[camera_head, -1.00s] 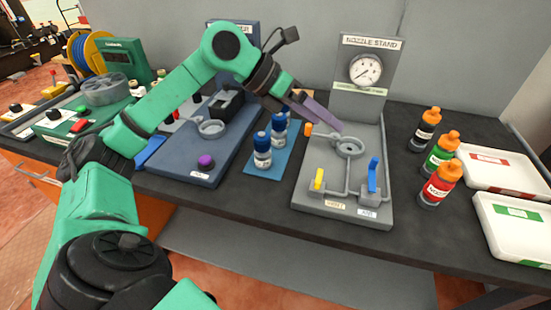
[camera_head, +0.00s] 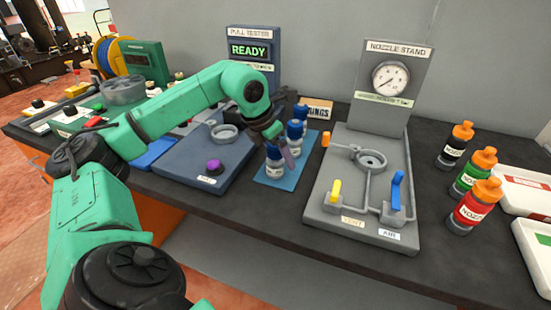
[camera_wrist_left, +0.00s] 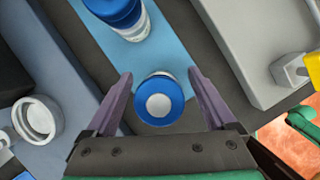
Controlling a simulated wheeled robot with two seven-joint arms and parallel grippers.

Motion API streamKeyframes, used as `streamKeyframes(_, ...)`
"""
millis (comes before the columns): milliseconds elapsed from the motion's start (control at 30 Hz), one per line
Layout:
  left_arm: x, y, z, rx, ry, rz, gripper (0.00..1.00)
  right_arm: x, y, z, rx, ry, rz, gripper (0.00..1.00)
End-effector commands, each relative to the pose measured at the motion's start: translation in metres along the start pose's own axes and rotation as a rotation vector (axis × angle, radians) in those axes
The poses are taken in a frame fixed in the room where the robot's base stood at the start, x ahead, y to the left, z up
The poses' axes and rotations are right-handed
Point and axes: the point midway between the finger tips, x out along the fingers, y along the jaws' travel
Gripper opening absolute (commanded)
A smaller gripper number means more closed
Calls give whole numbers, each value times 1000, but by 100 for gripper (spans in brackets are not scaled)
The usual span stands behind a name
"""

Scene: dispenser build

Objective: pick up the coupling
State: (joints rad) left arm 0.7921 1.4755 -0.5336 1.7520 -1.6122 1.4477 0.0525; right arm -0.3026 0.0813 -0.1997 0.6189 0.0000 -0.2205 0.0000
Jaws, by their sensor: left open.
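Several couplings with blue tops and white bodies stand upright on a light blue mat (camera_head: 305,163). The front coupling (camera_head: 274,168) is partly covered by my left gripper in the head view. In the left wrist view this coupling (camera_wrist_left: 159,103) is seen from above as a blue ring with a pale centre. My left gripper (camera_head: 282,152) is open. Its two purple fingers lie on either side of this coupling in the wrist view, with gaps on both sides. Another coupling (camera_head: 295,135) stands just behind, and it also shows in the wrist view (camera_wrist_left: 120,12). My right gripper is out of view.
The pull tester base (camera_head: 195,168) with a purple knob is left of the mat. The nozzle stand (camera_head: 338,180), with yellow and blue levers, is close on the right. Several orange-capped bottles (camera_head: 469,205) and white trays (camera_head: 525,190) stand farther right.

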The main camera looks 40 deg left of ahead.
Motion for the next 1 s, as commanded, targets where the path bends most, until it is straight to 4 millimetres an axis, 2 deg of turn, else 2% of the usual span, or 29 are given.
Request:
streamKeyframes(200,5,0,0,0,-1,0,89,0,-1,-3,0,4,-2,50)
streamKeyframes(233,5,0,0,0,-1,0,85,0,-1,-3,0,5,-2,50)
streamKeyframes(367,4,0,0,0,-1,0,35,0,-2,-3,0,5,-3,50)
streamKeyframes(400,4,0,0,0,-1,0,20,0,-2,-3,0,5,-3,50)
streamKeyframes(467,4,0,0,0,-1,0,0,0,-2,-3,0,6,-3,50)
streamKeyframes(833,2,0,2,0,-5,0,0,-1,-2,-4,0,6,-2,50)
streamKeyframes(1000,-13,0,9,-1,-7,0,0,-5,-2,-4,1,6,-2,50)
